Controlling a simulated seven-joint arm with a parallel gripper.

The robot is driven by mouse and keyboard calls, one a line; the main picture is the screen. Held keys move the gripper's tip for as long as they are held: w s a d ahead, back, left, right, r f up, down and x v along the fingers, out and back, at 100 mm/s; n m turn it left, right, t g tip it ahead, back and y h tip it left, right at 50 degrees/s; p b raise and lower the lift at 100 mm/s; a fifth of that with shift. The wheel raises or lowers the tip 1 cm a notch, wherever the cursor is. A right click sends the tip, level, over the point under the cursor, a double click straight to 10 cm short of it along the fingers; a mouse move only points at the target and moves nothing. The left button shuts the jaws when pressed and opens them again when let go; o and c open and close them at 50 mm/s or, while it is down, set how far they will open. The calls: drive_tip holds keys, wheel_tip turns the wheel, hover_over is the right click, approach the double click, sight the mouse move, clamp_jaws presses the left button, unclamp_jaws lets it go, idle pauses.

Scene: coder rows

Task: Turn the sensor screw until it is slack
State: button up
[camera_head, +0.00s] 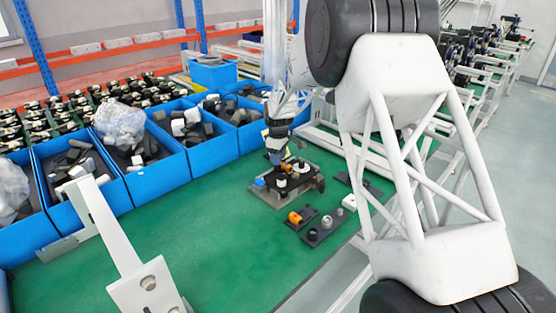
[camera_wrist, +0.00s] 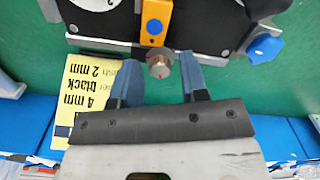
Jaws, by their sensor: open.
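The sensor screw (camera_wrist: 159,66) is a small grey-brown metal knob at the lower end of an orange sensor part (camera_wrist: 155,24) in the wrist view. My gripper (camera_wrist: 160,74) is open, with one blue finger on each side of the screw. A gap shows beside each finger, and neither seems to touch the screw. The orange part sits on a dark fixture (camera_wrist: 205,30) with a blue knob (camera_wrist: 265,46). In the head view my gripper (camera_head: 277,157) is low over the fixture (camera_head: 268,196), and the screw is too small to make out.
A yellow label card (camera_wrist: 90,88) lies left of the fingers in the wrist view. A dark strip (camera_head: 327,228) with small parts lies in front of the fixture on the green table (camera_head: 190,250). Blue bins (camera_head: 160,180) line the back left.

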drive_tip(key=m, duration=0.5)
drive_tip(key=shift+m, duration=2.6)
clamp_jaws()
